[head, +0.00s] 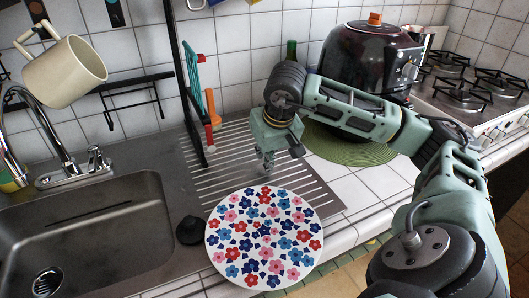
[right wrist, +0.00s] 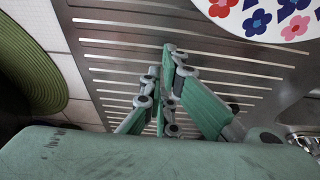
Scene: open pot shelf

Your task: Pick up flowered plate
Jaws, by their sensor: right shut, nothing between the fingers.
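The flowered plate (head: 264,238) is round and white with red, pink and blue flowers. It lies at the front of the counter, partly over the ribbed drainboard and near the counter's front edge. Part of it also shows at the top right of the right wrist view (right wrist: 262,15). My right gripper (head: 267,170) points down over the drainboard, just behind the plate and apart from it. Its fingers (right wrist: 168,60) are shut and empty in the right wrist view. My left gripper is in neither view.
A steel sink (head: 85,235) with a tap (head: 72,172) lies left of the plate. A small black object (head: 190,230) sits beside the plate. A green round mat (head: 350,148) with a dark cooker (head: 365,60) is behind my right arm. Tiles right of the plate are clear.

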